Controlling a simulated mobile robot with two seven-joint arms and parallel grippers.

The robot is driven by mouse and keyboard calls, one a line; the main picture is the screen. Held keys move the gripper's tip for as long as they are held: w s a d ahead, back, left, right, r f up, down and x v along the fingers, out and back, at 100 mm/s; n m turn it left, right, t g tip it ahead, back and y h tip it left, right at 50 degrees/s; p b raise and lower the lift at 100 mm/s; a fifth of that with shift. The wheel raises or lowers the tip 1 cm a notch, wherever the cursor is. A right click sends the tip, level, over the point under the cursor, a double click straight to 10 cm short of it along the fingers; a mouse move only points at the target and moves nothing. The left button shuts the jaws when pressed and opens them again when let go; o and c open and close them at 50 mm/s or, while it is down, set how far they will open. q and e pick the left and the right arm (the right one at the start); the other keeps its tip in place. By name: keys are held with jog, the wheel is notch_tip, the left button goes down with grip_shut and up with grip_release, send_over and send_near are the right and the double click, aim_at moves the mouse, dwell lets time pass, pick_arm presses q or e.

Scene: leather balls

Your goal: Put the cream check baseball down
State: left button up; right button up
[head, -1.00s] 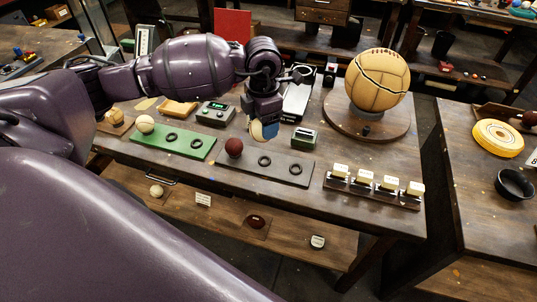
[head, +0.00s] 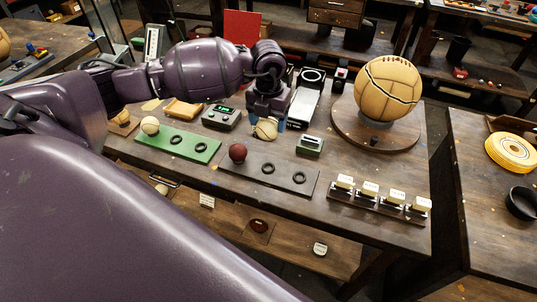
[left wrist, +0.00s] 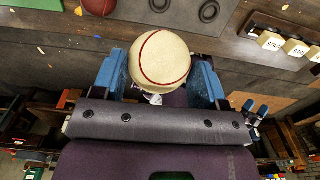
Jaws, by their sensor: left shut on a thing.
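The cream baseball (head: 265,129) with a dark red seam is between the blue fingers of my left gripper (head: 268,124). In the left wrist view the ball (left wrist: 160,62) sits between both fingertips, and the gripper (left wrist: 160,78) is shut on it. In the head view the ball shows behind the grey mat (head: 257,180), near the bench top; I cannot tell whether it touches. The mat carries a dark red ball (head: 238,152) at its left end and two bare black rings (head: 268,167).
A green mat (head: 205,150) with a cream ball (head: 150,125) and two rings lies to the left. A large tan ball (head: 389,88) stands on a round wooden base (head: 345,130). A rack of cream labelled blocks (head: 370,191) is at front right. A small green device (head: 310,145) stands close right.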

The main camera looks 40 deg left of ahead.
pick_arm(q)
notch_tip(320, 180, down, 13)
jog(key=shift+f, duration=0.1)
jog(key=o, duration=1.1)
jog(key=shift+c, duration=0.2)
notch_tip(320, 180, up, 12)
jog(key=shift+f, duration=0.1)
jog(key=shift+r, duration=0.2)
jog(key=s+d+f+n+t+h, duration=0.15)
jog(key=s+d+h, duration=0.25)
jog(key=d+h, duration=0.5)
jog(key=s+d+n+t+h, duration=0.2)
jog(key=s+d+h, duration=0.2)
jog(key=d+h, duration=0.5)
jog(key=s+a+f+n+t+y, duration=0.1)
jog(key=a+f+n+t+y, duration=0.45)
jog(key=n, duration=0.55)
jog(key=s+a+f+n+t+y, duration=0.1)
jog(key=a+f+n+t+y, duration=0.15)
jog(key=n+t+y, duration=0.7)
jog(key=s+a+f+n+g+y, duration=0.3)
jog(key=s+a+f+n+g, duration=0.2)
jog(key=s+f, duration=0.5)
jog(key=n+g, duration=0.2)
jog(key=n, duration=0.1)
jog(key=shift+a, duration=0.3)
